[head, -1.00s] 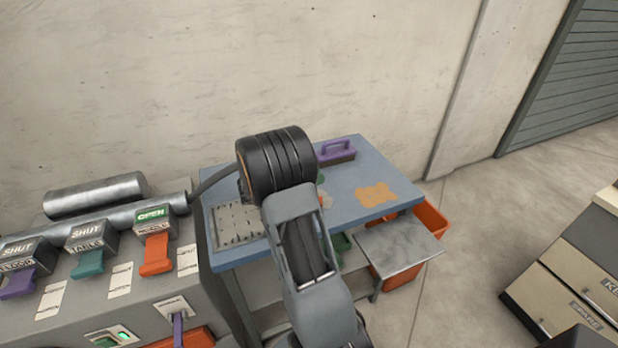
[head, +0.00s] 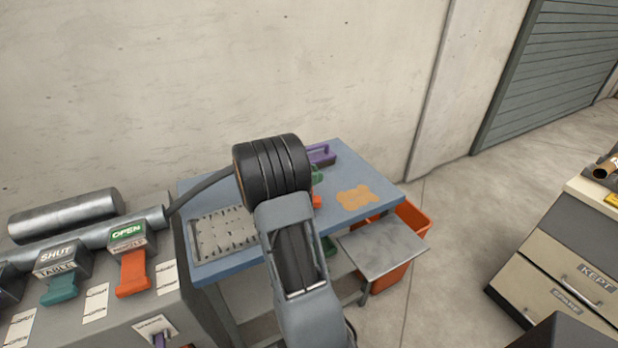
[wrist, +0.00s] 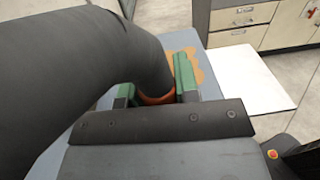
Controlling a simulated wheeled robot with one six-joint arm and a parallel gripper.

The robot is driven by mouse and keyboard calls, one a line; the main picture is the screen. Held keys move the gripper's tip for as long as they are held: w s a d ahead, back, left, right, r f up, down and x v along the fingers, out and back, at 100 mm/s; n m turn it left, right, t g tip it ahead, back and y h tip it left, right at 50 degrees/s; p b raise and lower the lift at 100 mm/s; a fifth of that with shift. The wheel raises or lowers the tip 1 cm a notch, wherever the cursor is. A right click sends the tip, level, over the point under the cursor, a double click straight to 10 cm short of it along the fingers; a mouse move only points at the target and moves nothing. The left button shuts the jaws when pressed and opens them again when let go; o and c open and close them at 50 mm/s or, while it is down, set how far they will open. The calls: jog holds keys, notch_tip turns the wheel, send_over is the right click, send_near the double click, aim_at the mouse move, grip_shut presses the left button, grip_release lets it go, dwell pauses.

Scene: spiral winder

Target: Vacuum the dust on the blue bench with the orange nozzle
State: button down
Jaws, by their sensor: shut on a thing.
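The blue bench (head: 240,260) stands against the wall. A tan dust patch (head: 356,198) lies on its right part and also shows in the wrist view (wrist: 204,74), just beyond my fingers. My gripper (wrist: 160,95) has green fingers, one on each side of the orange nozzle (wrist: 158,98), and is shut on it. A thick dark hose runs from the nozzle to the upper left of the wrist view. In the head view my arm hides most of the gripper; a bit of orange (head: 317,201) shows beside it. I cannot tell whether the nozzle touches the bench.
A purple-handled brush (head: 321,154) lies at the bench's back. A grey perforated plate (head: 222,234) is at the left. The left machine has an orange lever (head: 133,275) marked OPEN. Drawers (head: 570,265) stand right.

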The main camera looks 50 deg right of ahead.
jog(key=shift+w+a+p, duration=0.65)
jog(key=shift+w+a, duration=2.6)
jog(key=shift+w, duration=0.15)
jog(key=shift+r+p, duration=2.1)
jog(key=shift+r, duration=0.3)
